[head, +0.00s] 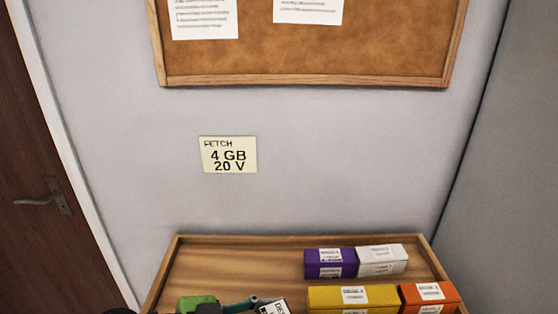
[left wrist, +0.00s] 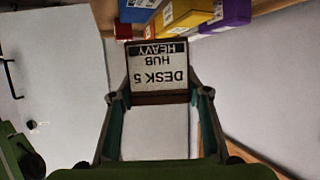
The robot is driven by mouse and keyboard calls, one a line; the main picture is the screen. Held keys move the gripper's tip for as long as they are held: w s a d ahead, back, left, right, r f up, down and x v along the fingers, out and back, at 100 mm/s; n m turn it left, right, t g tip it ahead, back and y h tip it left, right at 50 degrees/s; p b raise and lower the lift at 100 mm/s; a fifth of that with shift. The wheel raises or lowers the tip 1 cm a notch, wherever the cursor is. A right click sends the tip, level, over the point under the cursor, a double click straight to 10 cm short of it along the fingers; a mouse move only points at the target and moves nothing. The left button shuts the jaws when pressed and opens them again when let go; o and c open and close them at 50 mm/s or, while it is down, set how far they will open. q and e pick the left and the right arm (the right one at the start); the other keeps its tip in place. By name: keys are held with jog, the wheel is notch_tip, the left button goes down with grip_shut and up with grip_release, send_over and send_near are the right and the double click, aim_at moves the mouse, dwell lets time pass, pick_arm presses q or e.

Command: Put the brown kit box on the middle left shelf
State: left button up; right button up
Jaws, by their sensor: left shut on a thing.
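The brown kit box (left wrist: 160,98) shows in the left wrist view with a white label reading "DESK 5 HUB HEAVY", upside down there. My left gripper (left wrist: 158,94) is shut on it, one finger at each side. In the head view my left gripper (head: 250,304) is at the bottom edge, over the wooden surface, and the box's labelled face (head: 275,307) is partly cut off. I cannot tell which shelf is the middle left one. My right gripper is in neither view.
A wooden-rimmed surface (head: 215,262) holds purple (head: 328,263), white (head: 381,260), yellow (head: 350,298) and orange (head: 428,297) boxes on its right; its back left is bare. A "FETCH 4 GB 20 V" note (head: 229,155) is on the wall. A door (head: 30,190) stands left.

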pick_arm(q)
jog(key=shift+w+a+r, duration=0.25)
jog(key=shift+w+r, duration=0.05)
jog(key=a+n+t+y, duration=0.1)
jog(key=a+n+t, duration=0.1)
jog(key=a, duration=1.6)
jog(key=shift+w+r+n+y, duration=0.25)
jog(key=shift+n+y, duration=0.05)
jog(key=shift+a, duration=0.15)
jog(key=shift+w+r+t, duration=0.15)
jog(key=shift+r+t, duration=0.1)
jog(key=shift+t, duration=0.05)
jog(key=shift+f, duration=0.25)
